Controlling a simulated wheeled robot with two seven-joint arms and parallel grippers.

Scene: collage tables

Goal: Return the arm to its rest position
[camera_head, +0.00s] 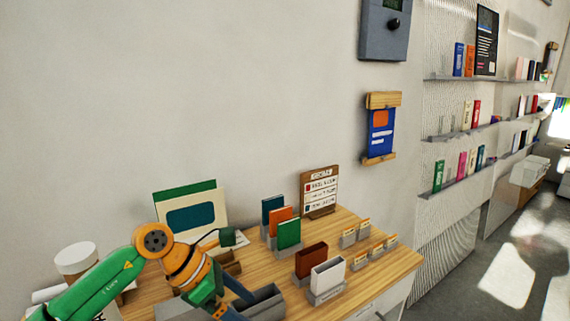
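My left arm, green with orange joints, comes in from the lower left over the wooden table (385,268). My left gripper (228,300) points down at the table's front, beside a grey open tray (268,304). The fingertips run close to the bottom edge of the picture, so I cannot tell if it is open or shut, or whether it holds anything. My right gripper is not in view.
Blue, orange and green cards (289,233) stand in grey holders. A brown block (311,260) and a white block (328,274) stand nearer. A wooden sign (319,190) and a white-and-teal panel (190,215) stand behind. A white-topped cylinder (76,259) is at left.

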